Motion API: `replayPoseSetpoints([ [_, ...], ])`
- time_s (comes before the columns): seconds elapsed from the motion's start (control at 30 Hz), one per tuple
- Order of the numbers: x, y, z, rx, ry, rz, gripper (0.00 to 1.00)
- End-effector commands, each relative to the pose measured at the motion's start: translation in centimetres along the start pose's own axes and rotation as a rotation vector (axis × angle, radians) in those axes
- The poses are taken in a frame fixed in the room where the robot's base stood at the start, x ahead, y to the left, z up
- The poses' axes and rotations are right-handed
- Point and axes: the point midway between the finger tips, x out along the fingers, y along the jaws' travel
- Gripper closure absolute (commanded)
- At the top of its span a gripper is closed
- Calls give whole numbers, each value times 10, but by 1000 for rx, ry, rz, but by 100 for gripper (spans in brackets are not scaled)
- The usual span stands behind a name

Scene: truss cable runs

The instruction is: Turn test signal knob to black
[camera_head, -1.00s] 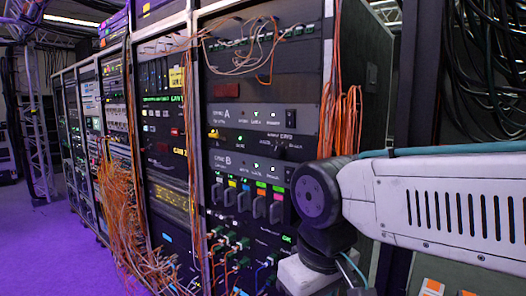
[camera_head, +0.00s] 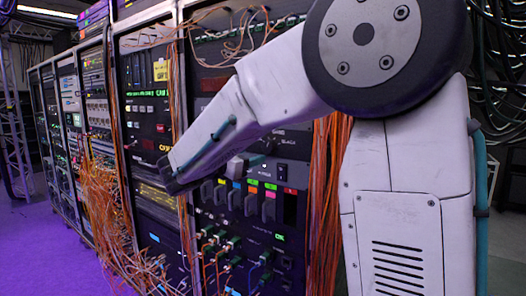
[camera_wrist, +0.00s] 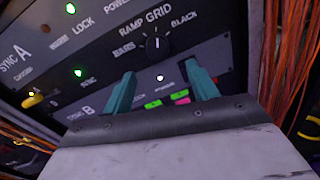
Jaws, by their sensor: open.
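The test signal knob (camera_wrist: 157,46) is a small round black knob with a white pointer line, on the dark grey SYNC A panel (camera_wrist: 100,62). Around it are the labels BARS, RAMP, GRID and BLACK. Its pointer looks roughly upward, toward the GRID side; BLACK is at its upper right. My gripper (camera_wrist: 160,70) has two teal fingers spread apart with nothing between them. The knob shows just beyond the gap between the fingertips, apart from them. In the head view my arm crosses in front of the rack, and the knob is hard to make out.
Orange cables (camera_head: 328,190) hang at the rack's right side. Purple floor (camera_head: 50,250) is open at left.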

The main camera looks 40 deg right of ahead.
Motion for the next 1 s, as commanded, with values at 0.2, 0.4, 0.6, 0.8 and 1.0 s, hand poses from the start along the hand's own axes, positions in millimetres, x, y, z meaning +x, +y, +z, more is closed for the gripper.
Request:
replayPoseSetpoints([
  [0.2, 27, 3, 1, -10, -13, 5, 42],
  [0.4, 58, 3, 1, -8, -11, 6, 42],
  [0.6, 74, 4, 1, -7, -10, 8, 42],
  [0.8, 76, 4, 1, -7, -10, 9, 42],
  [1.0, 76, 4, 1, -7, -9, 8, 75],
])
